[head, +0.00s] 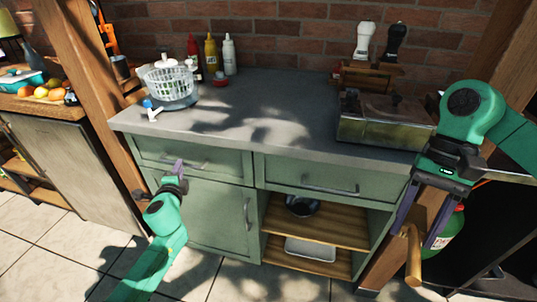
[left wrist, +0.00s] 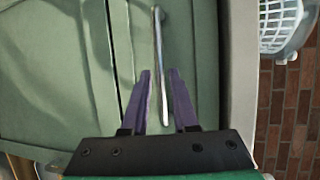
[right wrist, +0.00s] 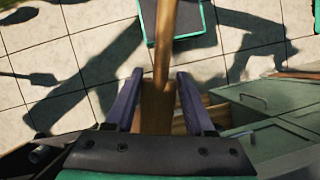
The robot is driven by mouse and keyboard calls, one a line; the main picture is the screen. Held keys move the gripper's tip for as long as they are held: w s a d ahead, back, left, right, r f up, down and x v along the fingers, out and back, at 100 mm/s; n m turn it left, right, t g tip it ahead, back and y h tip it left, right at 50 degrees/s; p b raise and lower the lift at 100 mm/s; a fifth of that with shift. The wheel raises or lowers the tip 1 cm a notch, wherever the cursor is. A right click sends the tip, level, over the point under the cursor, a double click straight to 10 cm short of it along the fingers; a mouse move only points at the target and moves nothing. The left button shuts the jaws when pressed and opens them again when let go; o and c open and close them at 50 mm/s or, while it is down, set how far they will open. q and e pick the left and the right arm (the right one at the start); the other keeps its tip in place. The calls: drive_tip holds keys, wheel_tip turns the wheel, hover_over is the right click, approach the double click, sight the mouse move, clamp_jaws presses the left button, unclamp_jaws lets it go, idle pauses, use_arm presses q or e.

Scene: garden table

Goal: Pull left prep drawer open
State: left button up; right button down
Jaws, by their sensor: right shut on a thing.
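The left prep drawer (head: 222,169) is the green drawer at the cabinet's upper left; its front looks flush. Its grey bar handle (head: 193,165) also shows in the left wrist view (left wrist: 159,60). My left gripper (head: 178,173) is at the handle's left part. In the left wrist view its purple fingers (left wrist: 160,80) are apart, with one end of the handle between them; I cannot tell whether they touch it. My right gripper (head: 421,222) is shut on a wooden rod-like thing (head: 413,257), away from the drawer; the rod shows in the right wrist view (right wrist: 164,60).
The right drawer (head: 310,177) is shut above an open shelf with a bowl (head: 302,206) and a white tray (head: 310,249). A white basket (head: 170,82), bottles and a metal box (head: 385,125) stand on the counter. A wooden post (head: 92,100) is at the left.

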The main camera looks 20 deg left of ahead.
use_arm(q)
drive_tip(key=x, duration=0.3)
drive_tip(key=shift+w+a+f, duration=0.1)
drive_tip(key=shift+w+a, duration=0.05)
drive_tip(key=shift+w, duration=0.1)
clamp_jaws()
idle(1.1)
